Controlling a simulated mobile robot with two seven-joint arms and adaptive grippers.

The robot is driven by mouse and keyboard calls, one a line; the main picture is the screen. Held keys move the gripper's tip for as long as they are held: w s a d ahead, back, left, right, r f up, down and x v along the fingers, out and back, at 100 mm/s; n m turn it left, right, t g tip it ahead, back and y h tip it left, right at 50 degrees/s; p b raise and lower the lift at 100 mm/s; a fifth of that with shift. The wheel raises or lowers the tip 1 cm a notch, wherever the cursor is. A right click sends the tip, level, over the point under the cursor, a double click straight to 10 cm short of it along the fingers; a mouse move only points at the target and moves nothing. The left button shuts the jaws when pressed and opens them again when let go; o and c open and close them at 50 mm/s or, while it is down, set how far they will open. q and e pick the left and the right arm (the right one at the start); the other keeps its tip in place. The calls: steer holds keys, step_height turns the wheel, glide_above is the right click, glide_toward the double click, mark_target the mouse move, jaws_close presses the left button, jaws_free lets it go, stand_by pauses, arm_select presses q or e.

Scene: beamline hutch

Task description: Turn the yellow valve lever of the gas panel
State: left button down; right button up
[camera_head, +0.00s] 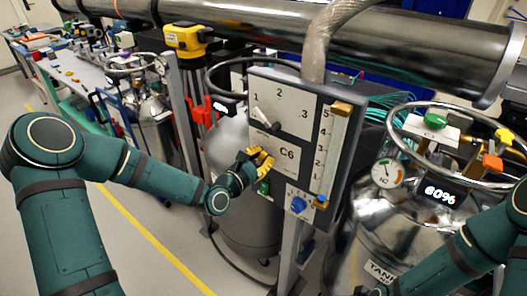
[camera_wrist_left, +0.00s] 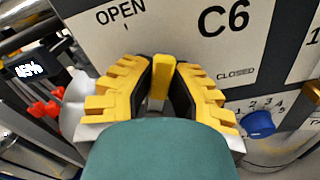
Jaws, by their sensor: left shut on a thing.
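The gas panel (camera_head: 290,150) is a grey upright board with white label plates, a C6 mark and a numbered dial scale. My left gripper (camera_head: 259,158) is at its lower left face, with yellow fingers. In the left wrist view the yellow valve lever (camera_wrist_left: 161,76) stands between the two fingers of the left gripper (camera_wrist_left: 162,85), which are shut on it. The panel face (camera_wrist_left: 180,50) there reads OPEN at upper left of the lever and CLOSED to its right. The lever's pivot is hidden by my gripper. My right forearm shows at lower right; its gripper is out of view.
A blue knob (camera_head: 298,204) sits low on the panel, right of the lever, and a grey lever (camera_head: 265,118) above it. A steel tank (camera_head: 375,255) with a gauge stands to the right. A large metal pipe (camera_head: 400,50) crosses behind. Open floor (camera_head: 150,235) lies at left.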

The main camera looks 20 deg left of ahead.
arm_select(q)
steer(key=n, duration=0.1)
steer(key=n+p, duration=0.1)
steer(key=a+n+p, duration=0.1)
steer(key=shift+w+r, duration=0.25)
steer(key=shift+r, duration=0.1)
steer(key=shift+w+a+n+p, duration=0.1)
steer(key=shift+a+n+p, duration=0.2)
steer(key=shift+n+p, duration=0.3)
steer(key=shift+f, duration=0.1)
steer(key=c, duration=0.9)
jaws_free()
steer(key=v, duration=1.2)
